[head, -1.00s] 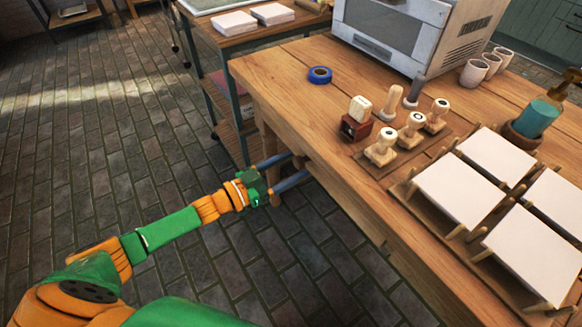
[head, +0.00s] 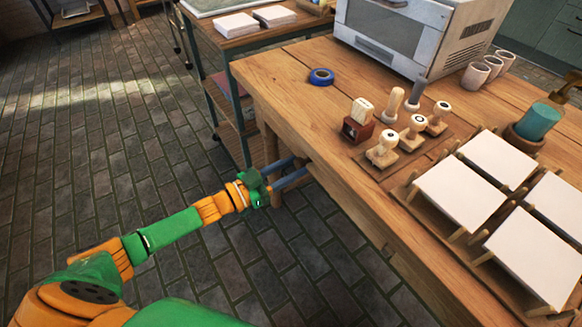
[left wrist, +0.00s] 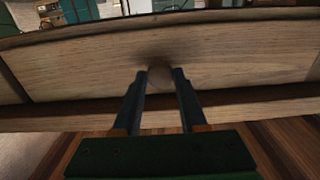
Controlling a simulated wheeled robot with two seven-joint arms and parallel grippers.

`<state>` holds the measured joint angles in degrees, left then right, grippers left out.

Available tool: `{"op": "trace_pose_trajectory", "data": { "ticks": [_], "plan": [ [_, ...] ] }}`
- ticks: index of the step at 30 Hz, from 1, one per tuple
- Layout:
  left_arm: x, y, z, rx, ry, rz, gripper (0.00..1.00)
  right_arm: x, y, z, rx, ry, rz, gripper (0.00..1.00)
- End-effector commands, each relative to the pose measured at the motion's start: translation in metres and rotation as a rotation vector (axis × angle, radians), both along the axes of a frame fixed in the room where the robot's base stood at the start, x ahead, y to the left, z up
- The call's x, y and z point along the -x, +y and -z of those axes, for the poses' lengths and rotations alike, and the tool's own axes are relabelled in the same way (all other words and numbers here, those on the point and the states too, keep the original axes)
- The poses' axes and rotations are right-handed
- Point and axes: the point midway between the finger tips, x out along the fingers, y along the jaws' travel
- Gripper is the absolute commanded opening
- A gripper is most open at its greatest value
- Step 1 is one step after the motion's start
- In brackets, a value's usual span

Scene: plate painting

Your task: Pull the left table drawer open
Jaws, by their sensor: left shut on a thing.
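The wooden table's left drawer shows in the left wrist view as a plain front panel (left wrist: 235,58) with a round wooden knob (left wrist: 160,72) at its middle. The panel looks flush with the frame around it. My left gripper (left wrist: 161,80) is shut on the knob, with one dark finger on each side. In the head view my left gripper (head: 298,168) reaches under the tabletop's edge from the left, and the overhanging top hides most of the drawer front. My right gripper is not in view.
The tabletop (head: 290,85) holds a blue tape roll (head: 321,76), several wooden stamps (head: 383,148), white square plates (head: 462,192) on racks and a white oven-like box (head: 405,35). A side shelf (head: 235,45) stands behind. The brick floor (head: 120,150) left of the table is clear.

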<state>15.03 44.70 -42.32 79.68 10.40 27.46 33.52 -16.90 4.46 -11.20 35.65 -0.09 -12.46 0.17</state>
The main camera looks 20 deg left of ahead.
Motion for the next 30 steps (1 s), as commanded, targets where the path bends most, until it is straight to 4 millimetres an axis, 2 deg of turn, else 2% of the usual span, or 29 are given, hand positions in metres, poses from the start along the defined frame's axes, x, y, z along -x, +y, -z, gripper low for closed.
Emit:
{"op": "trace_pose_trajectory", "data": {
  "ticks": [15,30],
  "plan": [
    [0.0001,-0.0001,0.0003,-0.001,0.001,0.0,0.0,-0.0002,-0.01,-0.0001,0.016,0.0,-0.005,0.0],
    [0.0001,0.0,0.0003,-0.001,0.001,0.0,0.0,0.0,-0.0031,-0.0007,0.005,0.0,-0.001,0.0]
  ]
}}
